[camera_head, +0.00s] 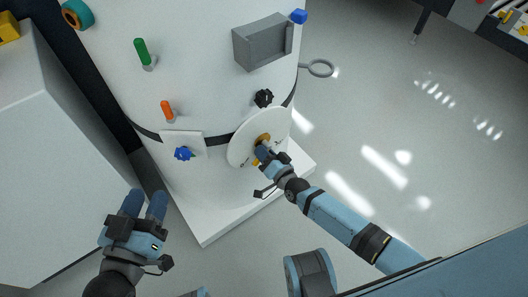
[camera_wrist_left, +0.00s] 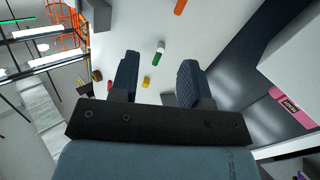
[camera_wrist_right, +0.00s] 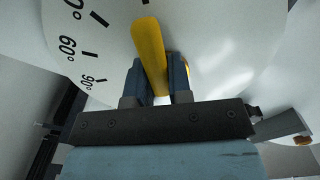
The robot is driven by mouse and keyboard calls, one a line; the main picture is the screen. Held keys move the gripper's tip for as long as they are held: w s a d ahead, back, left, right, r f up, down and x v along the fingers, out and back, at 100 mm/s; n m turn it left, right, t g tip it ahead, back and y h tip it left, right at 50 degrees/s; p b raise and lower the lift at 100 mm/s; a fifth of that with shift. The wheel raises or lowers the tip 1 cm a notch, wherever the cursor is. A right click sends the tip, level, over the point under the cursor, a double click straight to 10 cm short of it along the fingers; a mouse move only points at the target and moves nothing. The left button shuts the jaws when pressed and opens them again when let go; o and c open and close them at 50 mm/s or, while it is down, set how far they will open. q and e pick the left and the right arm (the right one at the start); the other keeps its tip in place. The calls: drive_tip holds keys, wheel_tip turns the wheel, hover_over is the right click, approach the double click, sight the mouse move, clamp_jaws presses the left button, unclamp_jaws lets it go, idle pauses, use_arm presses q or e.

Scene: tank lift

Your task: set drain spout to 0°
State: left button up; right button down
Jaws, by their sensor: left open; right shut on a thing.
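The drain spout is a yellow handle (camera_head: 263,138) at the middle of a round white dial plate (camera_head: 243,143) on the front of the white tank (camera_head: 205,85). My right gripper (camera_head: 262,150) is shut on the yellow spout. In the right wrist view the yellow spout (camera_wrist_right: 149,50) stands between the two fingers, and the dial (camera_wrist_right: 85,35) shows degree marks, with 60 and 90 readable at the left. The spout's angle on the dial is partly hidden by the gripper. My left gripper (camera_head: 145,204) is open and empty, left of the tank's base, touching nothing.
The tank also carries a green handle (camera_head: 142,50), an orange handle (camera_head: 167,109), a blue knob (camera_head: 183,153), a black knob (camera_head: 263,97) and a grey box (camera_head: 264,42). A white cabinet (camera_head: 55,150) stands left. Open floor (camera_head: 430,150) lies right.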

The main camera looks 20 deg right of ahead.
drive_tip(key=c, duration=1)
unclamp_jaws()
drive_tip(key=shift+c, duration=0.2)
use_arm(q)
drive_tip(key=shift+r, duration=0.15)
use_arm(e)
drive_tip(key=shift+s+d, duration=0.1)
drive_tip(key=shift+s, duration=0.1)
use_arm(q)
drive_tip(key=shift+g+y, duration=0.7)
drive_tip(key=shift+g, duration=0.1)
drive_tip(key=f, duration=0.1)
drive_tip(key=a+f+p, duration=0.1)
drive_tip(key=f, duration=0.2)
drive_tip(key=shift+s+a+p, duration=0.2)
drive_tip(key=shift+s+p, duration=0.1)
drive_tip(key=shift+p, duration=0.1)
use_arm(e)
drive_tip(key=v, duration=0.7)
use_arm(q)
drive_tip(key=shift+w+r, duration=0.1)
drive_tip(key=shift+r, duration=0.2)
use_arm(e)
drive_tip(key=shift+s, duration=0.1)
